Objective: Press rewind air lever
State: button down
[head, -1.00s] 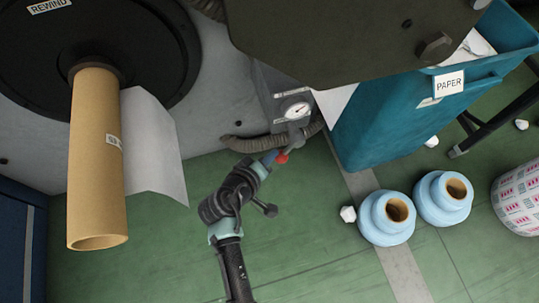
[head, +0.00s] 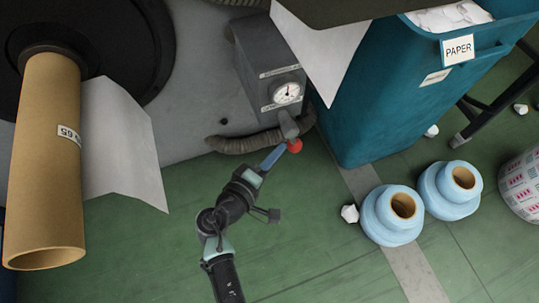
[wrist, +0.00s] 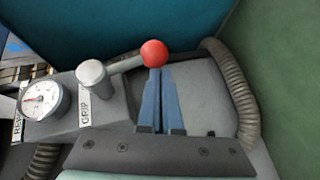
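The air lever is a short grey arm on a round hub with a red ball (head: 295,146) at its end, on a grey box (head: 268,60) with a dial gauge (head: 288,93). In the wrist view the ball (wrist: 154,53) sits at the top of the fingers, and the lever arm (wrist: 125,65) runs left from it to the hub (wrist: 92,74). My gripper (head: 280,153) has its two blue fingers together with only a thin gap. It holds nothing. Its tips (wrist: 160,70) are right at the ball; I cannot tell whether they touch it.
A ribbed hose (head: 250,143) runs just behind the lever. A teal paper bin (head: 375,110) stands close on the right. Blue rolls (head: 390,226) and paper scraps lie on the green floor. A cardboard core (head: 45,165) with a hanging white sheet (head: 122,150) is at left.

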jog(key=shift+w+d+f, duration=0.15)
jog(key=shift+d, duration=0.45)
jog(key=shift+w+d+f, duration=0.15)
jog(key=shift+d, duration=0.55)
